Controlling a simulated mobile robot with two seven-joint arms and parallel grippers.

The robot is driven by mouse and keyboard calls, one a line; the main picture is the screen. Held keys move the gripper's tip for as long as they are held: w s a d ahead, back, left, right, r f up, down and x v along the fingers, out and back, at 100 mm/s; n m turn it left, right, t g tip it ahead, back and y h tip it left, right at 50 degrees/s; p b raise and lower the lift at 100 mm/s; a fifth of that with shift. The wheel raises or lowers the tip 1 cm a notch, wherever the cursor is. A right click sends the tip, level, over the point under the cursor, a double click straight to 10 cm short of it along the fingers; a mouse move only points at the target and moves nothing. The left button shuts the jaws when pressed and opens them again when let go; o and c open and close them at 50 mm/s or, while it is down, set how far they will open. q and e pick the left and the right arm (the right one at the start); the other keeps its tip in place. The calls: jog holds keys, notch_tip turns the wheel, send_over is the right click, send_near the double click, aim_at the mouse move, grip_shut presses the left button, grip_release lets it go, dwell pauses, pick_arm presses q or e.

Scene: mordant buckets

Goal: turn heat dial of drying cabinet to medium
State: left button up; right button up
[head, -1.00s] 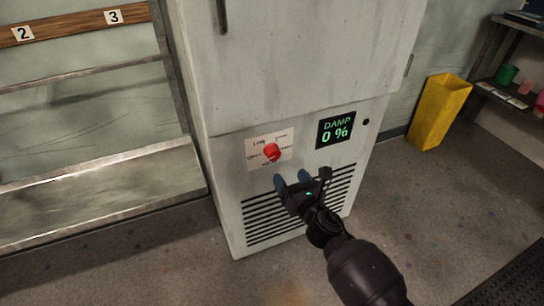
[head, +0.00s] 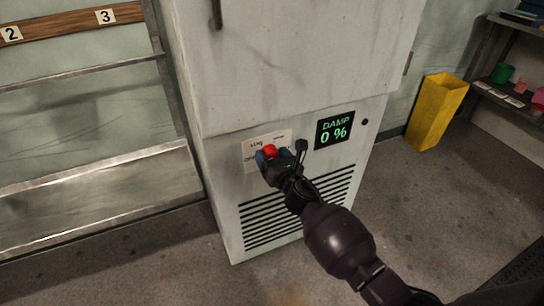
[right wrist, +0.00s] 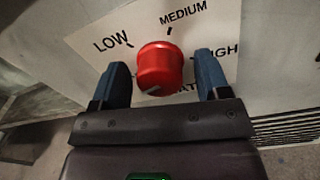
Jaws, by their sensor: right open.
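The red heat dial (head: 269,150) sits on a white label plate (head: 252,146) on the front of the grey drying cabinet (head: 280,60). In the right wrist view the dial (right wrist: 160,65) shows between LOW, MEDIUM and HIGH markings. A pale mark is on the lower part of its face, away from MEDIUM. My right gripper (head: 272,155) is open, its blue fingertips on either side of the dial. In the right wrist view the gripper (right wrist: 161,64) shows a gap between each finger and the dial. The label below the dial is partly hidden. My left gripper is not in view.
A display (head: 335,129) reading DAMP 0 % is right of the dial. A slatted vent (head: 265,222) is below. A yellow bin (head: 437,112) stands right of the cabinet, near a shelf (head: 510,95). A metal-framed rack (head: 90,190) is on the left.

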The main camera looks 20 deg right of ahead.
jog(key=c, duration=0.9)
